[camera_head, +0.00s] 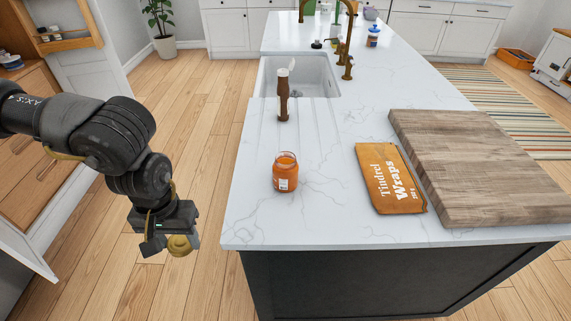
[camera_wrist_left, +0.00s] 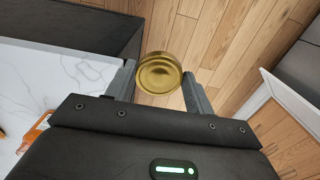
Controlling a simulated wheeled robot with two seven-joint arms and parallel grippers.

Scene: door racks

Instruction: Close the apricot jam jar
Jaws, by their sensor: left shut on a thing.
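The apricot jam jar (camera_head: 286,172) stands upright and open on the white countertop near its front left corner, with orange contents and a small white label. My left gripper (camera_head: 172,246) is shut on a round gold lid (camera_head: 181,245). It holds the lid out over the floor, to the left of the counter and apart from the jar. In the left wrist view the gold lid (camera_wrist_left: 159,74) sits between the two fingers. My right gripper is not in view.
An orange wraps packet (camera_head: 390,178) and a wooden board (camera_head: 480,165) lie right of the jar. A brown pepper mill (camera_head: 283,97) stands behind it, before the sink (camera_head: 312,76). The counter around the jar is clear.

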